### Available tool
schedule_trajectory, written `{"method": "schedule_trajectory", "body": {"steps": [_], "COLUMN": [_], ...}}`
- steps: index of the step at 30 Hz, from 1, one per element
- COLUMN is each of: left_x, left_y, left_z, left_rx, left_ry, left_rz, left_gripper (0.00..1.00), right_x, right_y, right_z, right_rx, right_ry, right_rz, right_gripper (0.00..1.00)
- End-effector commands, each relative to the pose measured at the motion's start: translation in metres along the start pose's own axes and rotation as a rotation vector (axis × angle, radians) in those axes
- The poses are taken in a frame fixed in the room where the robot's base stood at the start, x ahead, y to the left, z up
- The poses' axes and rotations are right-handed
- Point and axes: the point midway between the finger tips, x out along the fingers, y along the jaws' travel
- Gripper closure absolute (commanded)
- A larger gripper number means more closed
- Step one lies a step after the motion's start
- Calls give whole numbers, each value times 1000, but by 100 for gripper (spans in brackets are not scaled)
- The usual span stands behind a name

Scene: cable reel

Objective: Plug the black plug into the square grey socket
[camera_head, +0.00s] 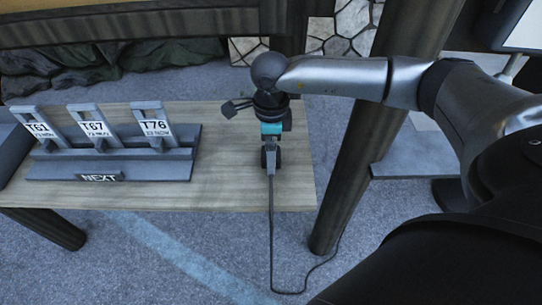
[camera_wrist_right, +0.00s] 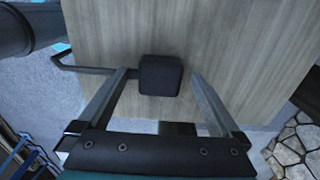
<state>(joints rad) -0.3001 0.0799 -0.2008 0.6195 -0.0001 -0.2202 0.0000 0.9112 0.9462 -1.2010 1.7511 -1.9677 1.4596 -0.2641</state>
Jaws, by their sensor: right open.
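The black plug (camera_wrist_right: 160,75) lies on the wooden table as a rounded dark block in the wrist view, with its lead leaving to the left. It stands between the two spread fingers of my right gripper (camera_wrist_right: 163,85), with a visible gap on the right side. In the head view my right gripper (camera_head: 270,148) points down over the table's right part, and the plug (camera_head: 271,170) shows just below it, partly hidden. Its cable runs over the table's front edge to the floor. I cannot make out a square grey socket. My left gripper is not in view.
A grey rack (camera_head: 110,168) marked NEXT holds upright stands labelled T61, T67 and T76 on the table's left. A dark box (camera_head: 10,150) is at the left edge. A wooden post (camera_head: 365,150) rises just right of the table (camera_head: 240,195). Bare tabletop lies between rack and gripper.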

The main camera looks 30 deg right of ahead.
Motion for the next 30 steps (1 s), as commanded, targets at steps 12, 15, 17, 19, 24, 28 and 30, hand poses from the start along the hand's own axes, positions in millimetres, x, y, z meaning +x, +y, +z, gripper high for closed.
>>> {"method": "schedule_trajectory", "body": {"steps": [12,15,17,19,24,28,30], "left_x": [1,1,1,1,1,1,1], "left_y": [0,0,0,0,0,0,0], "left_z": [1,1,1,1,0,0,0], "left_rx": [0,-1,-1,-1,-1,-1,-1], "left_ry": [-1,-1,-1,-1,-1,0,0], "left_rz": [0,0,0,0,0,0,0], "left_gripper": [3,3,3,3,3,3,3], "right_x": [7,7,7,7,7,6,6], "right_y": [0,0,0,0,0,0,0], "right_z": [0,0,0,0,0,0,0], "right_rx": [-1,-1,-1,-1,-1,-1,-1], "right_ry": [0,0,0,0,0,0,0], "right_rz": [0,0,0,0,0,0,0], "right_gripper": [0,9,16,24,43,57,65]}}
